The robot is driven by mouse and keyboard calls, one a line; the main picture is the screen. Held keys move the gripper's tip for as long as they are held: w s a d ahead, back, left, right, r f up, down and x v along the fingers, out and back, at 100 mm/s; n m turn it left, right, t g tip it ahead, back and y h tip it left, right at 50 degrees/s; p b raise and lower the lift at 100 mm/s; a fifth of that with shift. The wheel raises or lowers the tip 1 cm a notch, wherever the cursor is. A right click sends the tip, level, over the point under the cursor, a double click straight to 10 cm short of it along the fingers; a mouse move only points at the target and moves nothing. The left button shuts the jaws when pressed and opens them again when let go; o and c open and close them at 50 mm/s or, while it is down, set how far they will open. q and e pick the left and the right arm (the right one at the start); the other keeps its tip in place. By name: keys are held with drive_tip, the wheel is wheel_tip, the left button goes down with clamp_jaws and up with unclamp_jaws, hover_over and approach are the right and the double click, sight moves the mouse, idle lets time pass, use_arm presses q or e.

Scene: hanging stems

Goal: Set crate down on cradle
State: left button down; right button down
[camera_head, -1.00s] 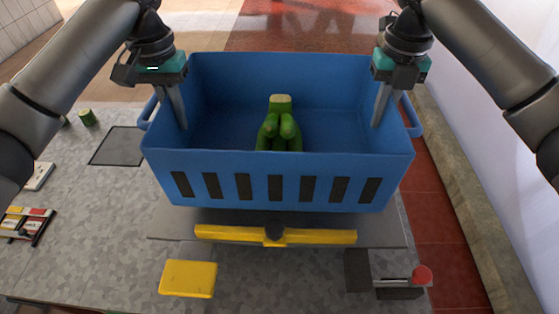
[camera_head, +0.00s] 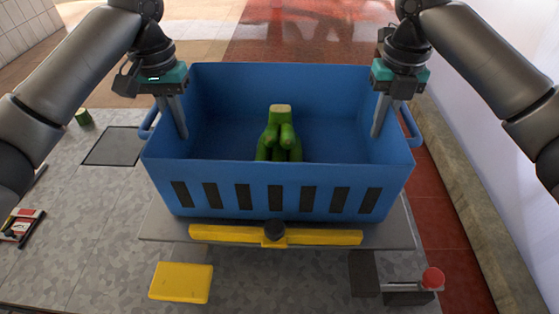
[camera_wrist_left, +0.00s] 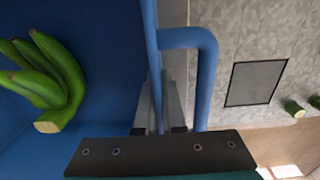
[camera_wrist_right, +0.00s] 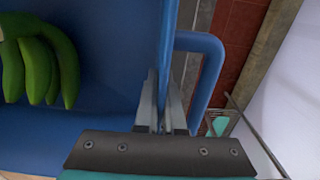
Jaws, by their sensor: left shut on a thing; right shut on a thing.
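The blue crate (camera_head: 275,187) is upright between my two grippers, with a bunch of green bananas (camera_head: 280,135) inside. My left gripper (camera_head: 180,125) is shut on the crate's left wall; the wall and its handle show in the left wrist view (camera_wrist_left: 205,80). My right gripper (camera_head: 379,125) is shut on the right wall, beside the handle in the right wrist view (camera_wrist_right: 212,70). The cradle looks to be the grey plate (camera_head: 160,228) with a yellow bar (camera_head: 325,237) and dark knob at its front. The crate is over the plate; I cannot tell whether its hidden underside touches.
A yellow block (camera_head: 181,282) lies front left on the grey speckled surface. A red-knobbed lever (camera_head: 432,278) is front right. A dark square (camera_head: 112,147) and cut green pieces (camera_head: 84,117) are at left. A wall runs along the right.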

use_arm(q)
drive_tip(key=shift+f+b, duration=0.3)
drive_tip(key=shift+f, duration=0.05)
use_arm(e)
drive_tip(key=shift+f, duration=0.35)
use_arm(q)
drive_tip(key=c, duration=1)
unclamp_jaws()
drive_tip(key=shift+r, duration=0.1)
use_arm(e)
drive_tip(key=c, duration=1)
unclamp_jaws()
use_arm(q)
drive_tip(key=shift+r, duration=0.1)
wheel_tip(320, 180, up, 12)
drive_tip(key=shift+f, duration=0.15)
use_arm(e)
drive_tip(key=shift+r, duration=6.05)
drive_tip(key=shift+r, duration=0.1)
